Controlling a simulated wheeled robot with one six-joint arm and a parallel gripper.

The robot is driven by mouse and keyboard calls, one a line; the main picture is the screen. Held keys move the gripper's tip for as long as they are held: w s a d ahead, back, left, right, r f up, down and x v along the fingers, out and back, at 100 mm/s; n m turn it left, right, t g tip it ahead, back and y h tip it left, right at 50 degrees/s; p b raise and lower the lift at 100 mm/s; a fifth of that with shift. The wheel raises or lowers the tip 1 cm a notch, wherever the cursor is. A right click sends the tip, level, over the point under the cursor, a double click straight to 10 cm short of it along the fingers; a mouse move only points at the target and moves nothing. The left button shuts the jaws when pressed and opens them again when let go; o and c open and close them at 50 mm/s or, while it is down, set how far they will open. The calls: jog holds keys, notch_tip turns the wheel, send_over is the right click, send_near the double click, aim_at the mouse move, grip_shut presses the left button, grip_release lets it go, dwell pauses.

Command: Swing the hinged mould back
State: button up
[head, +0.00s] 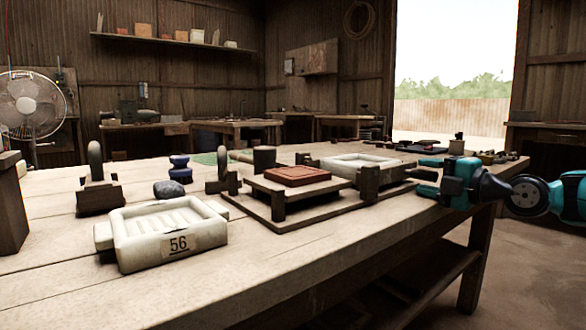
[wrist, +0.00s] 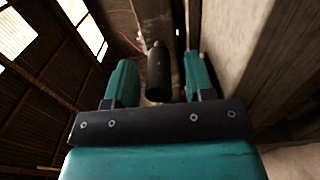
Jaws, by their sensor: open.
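The pale mould frame (head: 352,163) lies open and flat at the right of the wooden press base (head: 330,207), between dark posts (head: 369,183). A reddish-brown square tile (head: 297,175) sits uncovered on the raised platform left of it. My gripper (head: 424,175) is at the mould's right side, fingers pointing left towards it. In the wrist view my gripper (wrist: 160,85) is open, with a dark round bar (wrist: 159,72) between the fingers and gaps on both sides. I cannot tell for sure whether this bar is the mould's handle.
A second pale mould marked 56 (head: 165,235) stands at the table's front left. Dark ring-topped weights (head: 97,180), a grey stone (head: 168,189) and a blue stamp (head: 180,169) stand behind it. The front strip of the wooden table (head: 330,255) is clear.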

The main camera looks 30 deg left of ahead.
jog(key=shift+s+a+f, duration=0.15)
jog(key=shift+a+f, duration=0.05)
jog(key=shift+f, duration=0.2)
jog(key=shift+d+f+b, duration=0.15)
jog(key=shift+b, duration=0.35)
jog(key=b+v, duration=0.7)
jog(key=shift+d+r, duration=0.4)
jog(key=shift+d, duration=0.05)
